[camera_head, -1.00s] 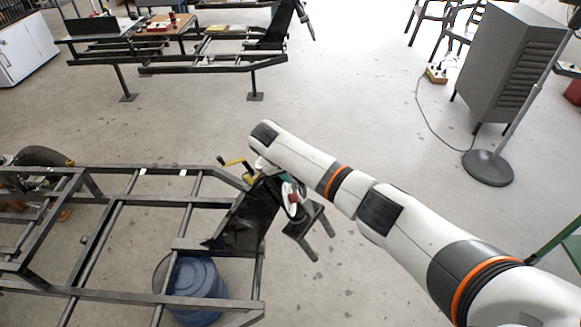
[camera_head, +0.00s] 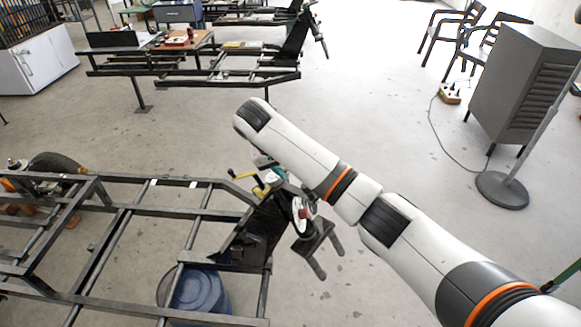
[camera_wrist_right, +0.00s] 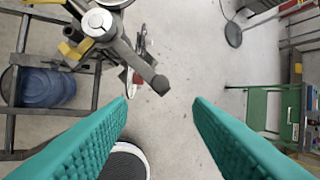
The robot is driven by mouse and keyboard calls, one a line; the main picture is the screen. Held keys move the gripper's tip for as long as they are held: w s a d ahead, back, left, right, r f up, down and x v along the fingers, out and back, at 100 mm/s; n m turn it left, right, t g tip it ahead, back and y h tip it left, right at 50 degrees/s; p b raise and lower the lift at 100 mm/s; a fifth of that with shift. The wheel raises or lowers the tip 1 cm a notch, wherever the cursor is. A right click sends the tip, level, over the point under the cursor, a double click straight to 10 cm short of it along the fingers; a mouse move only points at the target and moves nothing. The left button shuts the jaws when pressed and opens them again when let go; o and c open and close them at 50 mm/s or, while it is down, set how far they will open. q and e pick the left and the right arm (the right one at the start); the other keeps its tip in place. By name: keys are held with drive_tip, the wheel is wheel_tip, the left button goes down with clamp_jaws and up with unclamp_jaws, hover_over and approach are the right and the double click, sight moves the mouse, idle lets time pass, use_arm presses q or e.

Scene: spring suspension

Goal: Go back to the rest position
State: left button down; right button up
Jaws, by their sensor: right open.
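My right arm reaches in from the right in the head view. Its gripper (camera_head: 272,176) is mostly hidden behind the arm, with only a bit of teal showing near the front end of the black frame. In the right wrist view the two teal fingers (camera_wrist_right: 160,108) are wide apart with only floor between them, so the gripper is open and empty. The dark upright end of the frame (camera_head: 258,228), with yellow parts, stands close by. In the wrist view a grey lever (camera_wrist_right: 135,62) on it lies beyond the fingertips, left of centre. My left gripper is not in view.
A black metal frame (camera_head: 150,208) fills the lower left, with a blue barrel (camera_head: 200,292) below it. A second frame (camera_head: 215,75) stands behind. A grey cabinet (camera_head: 515,85) is at right. A green stand (camera_wrist_right: 268,110) shows in the wrist view. The middle floor is clear.

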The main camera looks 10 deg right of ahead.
drive_tip(key=s+a+f+n+y, duration=0.3)
drive_tip(key=s+f+y, duration=0.2)
drive_tip(key=s+f, duration=1.15)
drive_tip(key=s+d+r+t, duration=0.1)
drive_tip(key=s+d, duration=0.4)
drive_tip(key=s, duration=0.5)
drive_tip(key=s+d+r+t, duration=0.1)
drive_tip(key=s+d, duration=0.5)
drive_tip(key=s, duration=0.5)
wheel_tip(320, 180, down, 25)
drive_tip(key=g+b, duration=0.1)
drive_tip(key=g, duration=0.1)
drive_tip(key=s+d+f+n+g, duration=0.1)
drive_tip(key=s+d+f, duration=0.1)
drive_tip(key=s+f, duration=1.5)
drive_tip(key=shift+s+d+f+b, duration=0.2)
drive_tip(key=shift+f+b, duration=0.2)
drive_tip(key=shift+f, duration=0.5)
